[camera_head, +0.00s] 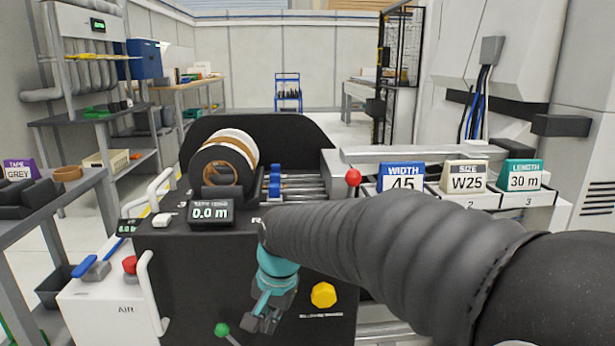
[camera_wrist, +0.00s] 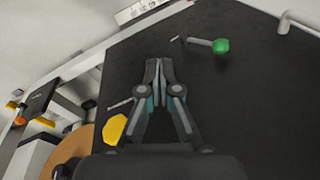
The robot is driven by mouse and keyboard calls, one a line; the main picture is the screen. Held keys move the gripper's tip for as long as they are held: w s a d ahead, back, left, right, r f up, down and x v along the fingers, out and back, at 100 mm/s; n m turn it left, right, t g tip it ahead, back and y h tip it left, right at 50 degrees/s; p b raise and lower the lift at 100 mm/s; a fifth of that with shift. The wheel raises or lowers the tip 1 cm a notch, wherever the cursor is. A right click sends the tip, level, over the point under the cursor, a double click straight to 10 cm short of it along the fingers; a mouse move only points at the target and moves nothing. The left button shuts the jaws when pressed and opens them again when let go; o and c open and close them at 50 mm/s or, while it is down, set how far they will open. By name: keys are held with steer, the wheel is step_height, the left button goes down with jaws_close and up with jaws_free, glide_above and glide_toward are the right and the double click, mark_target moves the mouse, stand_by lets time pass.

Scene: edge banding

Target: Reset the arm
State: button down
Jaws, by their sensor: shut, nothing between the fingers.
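My arm reaches in from the lower right of the head view, and my gripper (camera_head: 262,322) hangs in front of the black machine face (camera_head: 180,270). In the wrist view my gripper (camera_wrist: 164,68) has its fingers together with nothing between them. A yellow knob (camera_head: 323,295) is just right of my gripper in the head view; it also shows in the wrist view (camera_wrist: 115,129). A green-tipped lever (camera_head: 222,329) is to the left and below; its green end shows ahead in the wrist view (camera_wrist: 221,46). My gripper appears apart from both.
A tape roll (camera_head: 226,158) stands on the machine behind a display (camera_head: 211,213) reading 0.0 m. A red ball knob (camera_head: 353,177) and WIDTH, SIZE and LENGTH signs (camera_head: 465,177) are to the right. A white AIR box (camera_head: 110,305) and shelves (camera_head: 50,200) are left.

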steer(key=s+d+r+n+t+h, duration=0.1)
steer(key=s+d+r+t, duration=0.1)
steer(key=s+d, duration=0.6)
steer(key=s+d+r+n+t+h, duration=0.1)
steer(key=s+d+r+n+t, duration=0.1)
steer(key=s+d, duration=0.7)
steer(key=shift+d, duration=3.1)
